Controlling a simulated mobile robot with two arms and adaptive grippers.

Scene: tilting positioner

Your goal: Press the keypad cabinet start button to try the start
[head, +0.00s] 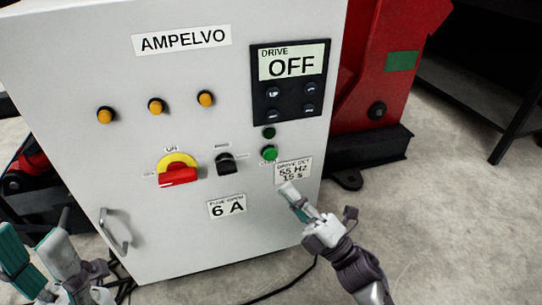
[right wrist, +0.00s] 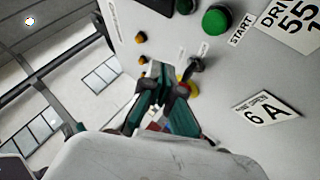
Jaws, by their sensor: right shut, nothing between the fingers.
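The light grey keypad cabinet (head: 90,60) stands in front of me. Its green start button (head: 269,153) is on the right side of the door, below a small dark green lamp or button (head: 269,133). In the right wrist view the start button (right wrist: 216,20) is at the top, beside a START label (right wrist: 241,29). The black keypad panel (head: 290,98) above has a display reading DRIVE OFF. My right gripper (head: 288,190) is shut and empty, below and slightly right of the button, apart from it. My left gripper (head: 36,252) is open and empty at the lower left.
A red and yellow rotary switch (head: 178,171), a black selector (head: 226,162) and orange lamps (head: 155,106) are on the door. A door handle (head: 115,231) sticks out at lower left. A red machine (head: 385,60) stands behind at right. A black cable lies on the floor.

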